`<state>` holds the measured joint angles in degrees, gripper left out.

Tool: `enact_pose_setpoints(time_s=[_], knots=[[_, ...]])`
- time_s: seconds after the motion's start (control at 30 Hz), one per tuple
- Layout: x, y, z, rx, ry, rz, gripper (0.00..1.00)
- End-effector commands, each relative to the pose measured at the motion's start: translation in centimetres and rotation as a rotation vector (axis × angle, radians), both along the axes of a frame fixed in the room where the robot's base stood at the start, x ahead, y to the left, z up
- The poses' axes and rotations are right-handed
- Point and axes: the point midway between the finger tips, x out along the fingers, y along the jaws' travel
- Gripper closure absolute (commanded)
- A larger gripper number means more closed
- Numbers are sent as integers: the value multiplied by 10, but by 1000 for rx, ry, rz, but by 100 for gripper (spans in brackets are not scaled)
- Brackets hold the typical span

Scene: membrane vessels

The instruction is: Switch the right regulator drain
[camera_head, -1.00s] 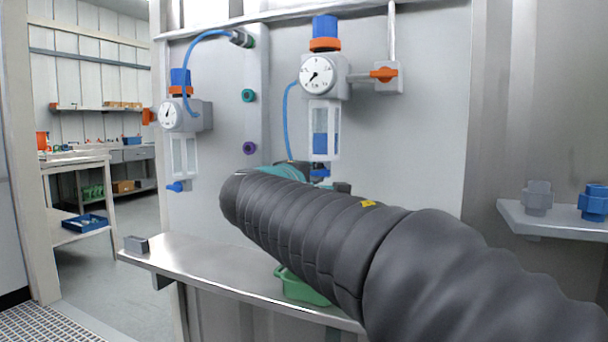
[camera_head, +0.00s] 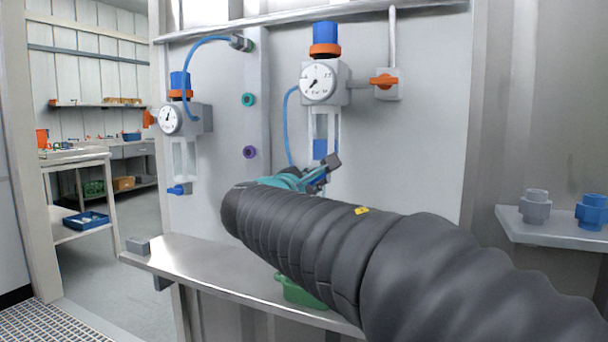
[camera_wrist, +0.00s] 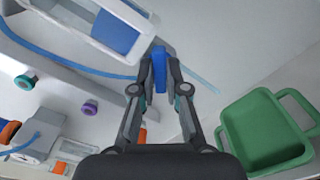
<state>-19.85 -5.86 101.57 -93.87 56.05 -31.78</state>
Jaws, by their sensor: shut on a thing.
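The right regulator (camera_head: 318,82) hangs on the grey wall panel, with a blue and orange knob on top, a round gauge and a clear bowl (camera_head: 322,123) with blue inside. My gripper (camera_head: 322,172) is at the lower end of this bowl and hides most of the drain there in the head view. In the wrist view my gripper (camera_wrist: 160,88) is shut on the blue drain (camera_wrist: 159,66), which stands between its fingertips. The bowl (camera_wrist: 105,30) fills the upper left of that view.
The left regulator (camera_head: 172,118) has its own blue drain (camera_head: 178,190). An orange valve handle (camera_head: 383,81) is to the right of the gauge. A green container (camera_wrist: 262,135) is near my gripper, above the metal ledge (camera_head: 200,262). A blue hose (camera_wrist: 60,62) runs close by.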

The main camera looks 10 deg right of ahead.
Motion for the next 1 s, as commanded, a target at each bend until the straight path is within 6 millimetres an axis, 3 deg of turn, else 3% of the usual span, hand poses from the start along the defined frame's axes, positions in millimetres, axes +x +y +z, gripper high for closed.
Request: enact_pose_setpoints(time_s=[0.6, 1.0], knots=[[0, 0, 2, -438, 320, 1, 100], [0, 0, 0, -578, 420, 1, 100]])
